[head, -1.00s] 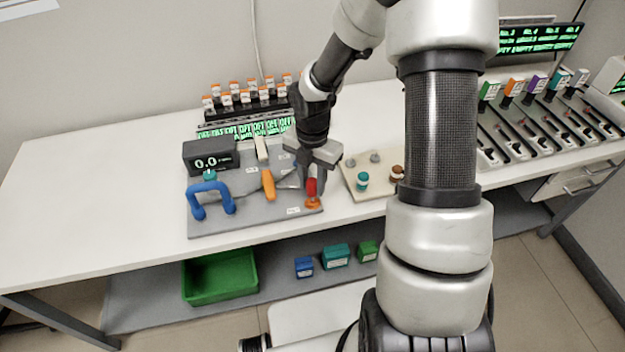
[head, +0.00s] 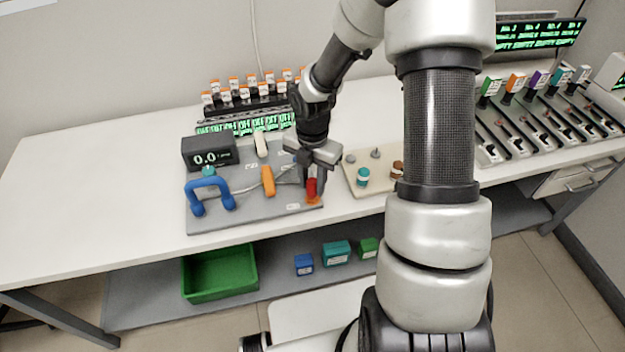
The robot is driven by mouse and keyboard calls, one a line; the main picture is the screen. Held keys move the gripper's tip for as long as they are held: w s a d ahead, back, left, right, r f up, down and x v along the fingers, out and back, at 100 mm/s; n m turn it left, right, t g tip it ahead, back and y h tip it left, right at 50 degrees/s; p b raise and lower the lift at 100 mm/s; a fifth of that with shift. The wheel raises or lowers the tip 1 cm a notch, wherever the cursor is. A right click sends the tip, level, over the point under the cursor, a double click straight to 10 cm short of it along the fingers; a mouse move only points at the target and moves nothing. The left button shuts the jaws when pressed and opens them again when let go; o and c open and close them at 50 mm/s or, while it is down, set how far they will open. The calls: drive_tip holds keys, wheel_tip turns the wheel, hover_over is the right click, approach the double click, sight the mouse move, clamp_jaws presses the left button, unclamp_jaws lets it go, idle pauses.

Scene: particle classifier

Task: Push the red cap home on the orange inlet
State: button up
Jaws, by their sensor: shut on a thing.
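The red cap (head: 311,187) is upright between the fingers of my gripper (head: 315,186), at the front right corner of the grey base plate (head: 245,222). My gripper points down and is shut on the cap. The orange inlet (head: 313,200) shows just below the cap, low on the plate. The cap appears to be over or on the inlet; how far down it sits I cannot tell at this size.
On the plate are a blue arch handle (head: 210,188), an orange handle (head: 268,181) and a dark display (head: 207,154) reading 0.0. A beige board (head: 352,176) with small caps lies to the right. A green bin (head: 221,275) is on the lower shelf. The table's left side is clear.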

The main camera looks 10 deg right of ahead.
sight(312, 180)
drive_tip(key=shift+f+b, duration=0.45)
drive_tip(key=shift+f, duration=0.45)
drive_tip(key=o, duration=1.1)
drive_tip(key=shift+r, duration=0.1)
wheel_tip(312, 180, up, 17)
drive_tip(key=p, duration=0.3)
drive_tip(key=shift+r, duration=0.2)
